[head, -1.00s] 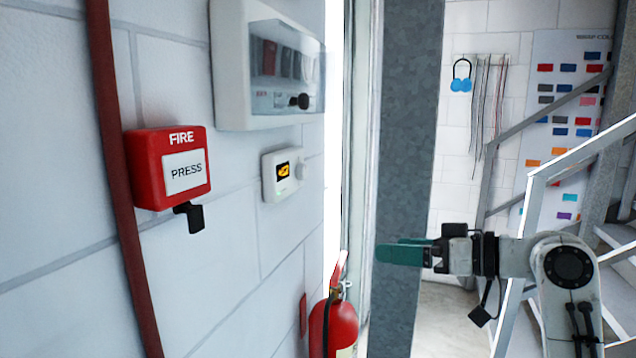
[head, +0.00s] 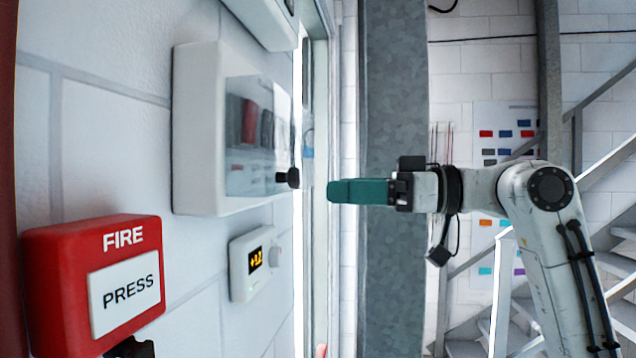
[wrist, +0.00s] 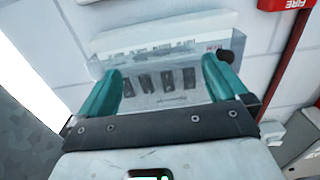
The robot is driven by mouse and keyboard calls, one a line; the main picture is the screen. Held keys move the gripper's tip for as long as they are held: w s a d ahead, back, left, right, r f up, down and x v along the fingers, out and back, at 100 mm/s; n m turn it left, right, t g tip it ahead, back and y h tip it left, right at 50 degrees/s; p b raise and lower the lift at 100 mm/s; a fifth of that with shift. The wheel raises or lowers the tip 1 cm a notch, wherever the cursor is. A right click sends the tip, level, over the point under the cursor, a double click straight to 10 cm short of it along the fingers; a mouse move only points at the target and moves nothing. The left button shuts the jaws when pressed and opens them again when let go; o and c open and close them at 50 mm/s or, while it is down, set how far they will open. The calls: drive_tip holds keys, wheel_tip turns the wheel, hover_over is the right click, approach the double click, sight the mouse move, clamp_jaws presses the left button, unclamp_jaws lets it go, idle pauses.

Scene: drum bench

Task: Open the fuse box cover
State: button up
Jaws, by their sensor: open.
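The white fuse box (head: 200,130) is mounted on the wall at the left of the head view. Its clear cover (head: 255,105) is down over a row of switches, with a black knob (head: 288,178) at its lower edge. My gripper (head: 330,191), with green fingers, is to the right of the knob at about its height, apart from it. In the wrist view my gripper (wrist: 160,80) is open and empty, its fingers pointing at the cover (wrist: 150,45). The dark knob (wrist: 227,56) is just beyond the right finger, partly hidden by it.
A red fire alarm box (head: 95,285) and a white thermostat (head: 255,262) are on the wall below the fuse box. Another white box (head: 262,18) is above. A grey column (head: 392,130) and a staircase (head: 600,200) stand behind my arm.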

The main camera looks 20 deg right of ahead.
sight(291, 146)
drive_tip(key=shift+p+x, duration=0.5)
drive_tip(key=shift+x, duration=1.9)
drive_tip(key=shift+c, duration=0.5)
